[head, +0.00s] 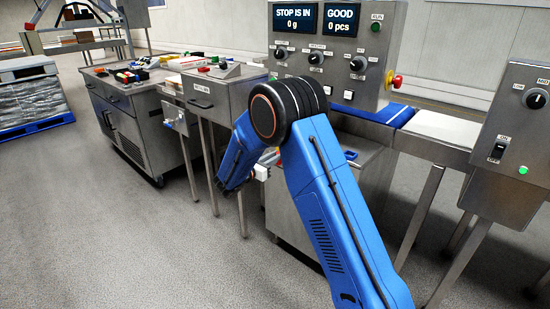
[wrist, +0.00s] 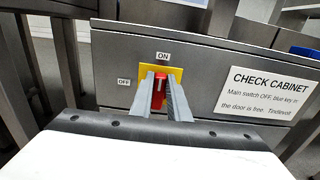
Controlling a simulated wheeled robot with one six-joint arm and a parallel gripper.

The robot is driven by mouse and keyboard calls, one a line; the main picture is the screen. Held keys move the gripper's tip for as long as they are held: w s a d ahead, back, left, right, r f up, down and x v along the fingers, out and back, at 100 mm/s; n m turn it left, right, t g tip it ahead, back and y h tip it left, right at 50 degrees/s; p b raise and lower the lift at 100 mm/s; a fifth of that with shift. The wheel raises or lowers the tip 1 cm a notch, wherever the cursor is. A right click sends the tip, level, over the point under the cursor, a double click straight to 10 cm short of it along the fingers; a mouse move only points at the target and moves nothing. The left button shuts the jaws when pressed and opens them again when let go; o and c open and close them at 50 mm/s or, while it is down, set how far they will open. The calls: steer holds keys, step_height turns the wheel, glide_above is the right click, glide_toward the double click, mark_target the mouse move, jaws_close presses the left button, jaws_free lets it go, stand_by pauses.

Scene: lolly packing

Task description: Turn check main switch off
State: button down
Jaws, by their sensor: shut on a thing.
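The main switch (wrist: 159,90) is a red handle on a yellow plate (wrist: 176,73), seen in the wrist view on the front of the grey check cabinet (wrist: 212,80). The handle stands upright with its white mark toward the ON label (wrist: 163,56). The OFF label (wrist: 124,82) is at the left of the plate. My gripper (wrist: 160,88) is shut on the red handle, one grey finger on each side.
A white sign (wrist: 266,97) reads CHECK CABINET, main switch OFF, blue key in the door is free. In the head view a control panel (head: 345,75) with knobs stands above and a switch box (head: 512,140) at right. Open floor (head: 110,230) lies left.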

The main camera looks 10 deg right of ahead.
steer(key=shift+n, duration=0.3)
steer(key=shift+w+a+f+n, duration=0.25)
steer(key=shift+f+n, duration=0.1)
steer(key=shift+n, duration=2.5)
steer(key=shift+w+a+f+n, duration=0.2)
steer(key=shift+w+f+n, duration=0.15)
steer(key=shift+n, duration=2.55)
steer(key=shift+w+a+f+n, duration=0.25)
steer(key=shift+f+n, duration=0.1)
steer(key=shift+n, duration=2.5)
steer(key=c, duration=1.7)
jaws_free()
